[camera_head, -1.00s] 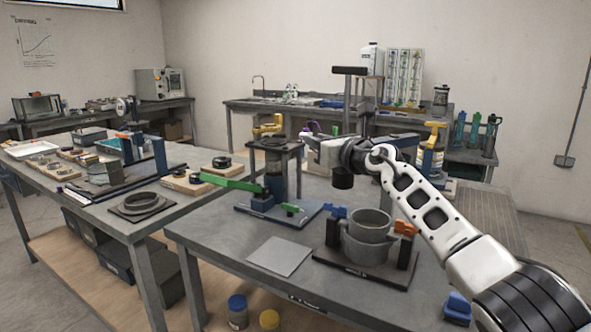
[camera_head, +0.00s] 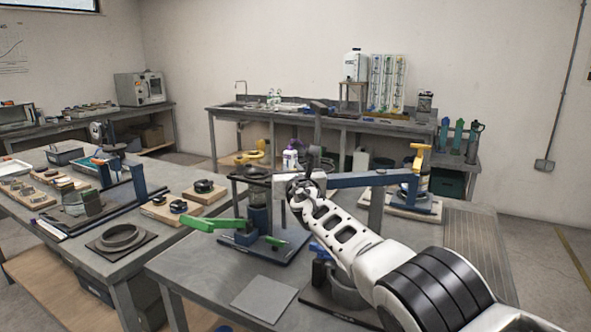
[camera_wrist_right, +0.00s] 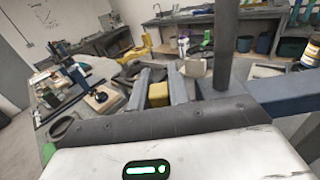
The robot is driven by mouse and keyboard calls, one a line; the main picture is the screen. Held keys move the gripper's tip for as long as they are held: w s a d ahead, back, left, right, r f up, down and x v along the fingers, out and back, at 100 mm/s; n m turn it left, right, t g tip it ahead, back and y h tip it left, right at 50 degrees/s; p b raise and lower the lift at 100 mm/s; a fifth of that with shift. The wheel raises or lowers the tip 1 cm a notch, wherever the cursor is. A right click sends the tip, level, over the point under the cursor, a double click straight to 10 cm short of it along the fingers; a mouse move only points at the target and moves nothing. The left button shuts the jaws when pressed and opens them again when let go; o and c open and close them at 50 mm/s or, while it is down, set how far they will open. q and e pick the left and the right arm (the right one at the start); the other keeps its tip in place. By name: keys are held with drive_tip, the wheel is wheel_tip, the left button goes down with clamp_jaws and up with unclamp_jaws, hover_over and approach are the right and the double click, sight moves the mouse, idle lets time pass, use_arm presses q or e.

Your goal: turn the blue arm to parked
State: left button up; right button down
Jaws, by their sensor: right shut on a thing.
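The blue arm (camera_head: 375,179) is a long level bar above the near table, reaching from my right gripper towards a grey upright post (camera_head: 376,211) and on to the right. It also shows at the right of the right wrist view (camera_wrist_right: 290,97). A dark upright (camera_head: 317,135) stands by its left end. My right gripper (camera_head: 295,188) is at that left end, shut; its fingers (camera_wrist_right: 158,95) have a small yellow piece between them in the wrist view. My own wrist hides the exact contact. I see no readable parked mark. My left gripper is out of view.
A stand with a green lever (camera_head: 213,224) is just left of my right gripper. A grey pot (camera_head: 348,293) is partly hidden beneath my forearm. A yellow-handled fixture (camera_head: 420,155) stands to the right. A flat grey plate (camera_head: 264,298) lies at the table front.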

drive_tip(key=shift+w+d+r+h, duration=0.1)
drive_tip(key=shift+w+h, duration=0.15)
drive_tip(key=shift+h, duration=0.05)
drive_tip(key=c, duration=1.6)
unclamp_jaws()
drive_tip(key=shift+s, duration=0.1)
